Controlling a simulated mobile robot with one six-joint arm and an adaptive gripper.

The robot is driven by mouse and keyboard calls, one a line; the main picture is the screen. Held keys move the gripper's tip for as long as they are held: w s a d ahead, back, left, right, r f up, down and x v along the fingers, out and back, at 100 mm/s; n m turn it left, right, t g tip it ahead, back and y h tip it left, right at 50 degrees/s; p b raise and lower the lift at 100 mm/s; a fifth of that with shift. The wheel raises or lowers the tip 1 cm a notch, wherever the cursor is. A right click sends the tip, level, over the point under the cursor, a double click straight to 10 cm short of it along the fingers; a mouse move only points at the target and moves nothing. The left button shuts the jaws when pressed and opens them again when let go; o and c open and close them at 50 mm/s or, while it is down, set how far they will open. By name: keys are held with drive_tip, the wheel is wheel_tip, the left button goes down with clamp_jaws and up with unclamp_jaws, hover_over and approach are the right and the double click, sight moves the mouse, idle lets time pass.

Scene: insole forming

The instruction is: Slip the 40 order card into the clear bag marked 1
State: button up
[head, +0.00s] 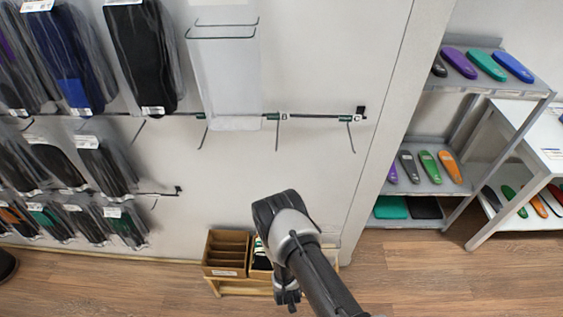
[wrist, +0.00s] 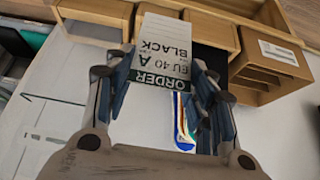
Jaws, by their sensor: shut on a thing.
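In the wrist view my gripper (wrist: 163,84) is shut on a white order card (wrist: 163,45) with a green ORDER band. The card reads BLACK, EU 40 and A, and sits between the fingertips. In the head view my gripper (head: 287,292) hangs low in front of the wooden boxes, and the card cannot be made out there. A clear, empty-looking bag (head: 226,80) hangs open on a wire frame on the wall, well above and left of my gripper. No mark 1 on it can be read.
Wooden compartment boxes (head: 226,251) stand on a low stand by the wall; they show in the wrist view (wrist: 270,65) too. Bagged dark insoles (head: 142,55) hang at left. Grey shelves (head: 425,182) with coloured insoles stand at right. Bare wall lies between.

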drive_tip(key=w+d+r+b, duration=0.15)
drive_tip(key=w+r, duration=0.25)
drive_tip(key=r, duration=0.7)
drive_tip(key=w+d+r+b, duration=0.15)
drive_tip(key=w+r, duration=0.25)
drive_tip(key=r, duration=0.6)
drive_tip(key=s+d+r, duration=0.3)
drive_tip(key=d+r, duration=0.1)
drive_tip(key=r, duration=0.4)
drive_tip(key=s+d+r+b, duration=0.1)
drive_tip(key=s+d+r, duration=0.3)
drive_tip(key=r, duration=0.5)
drive_tip(key=shift+s+d+r, duration=0.2)
drive_tip(key=shift+d, duration=0.25)
drive_tip(key=shift+a, duration=0.1)
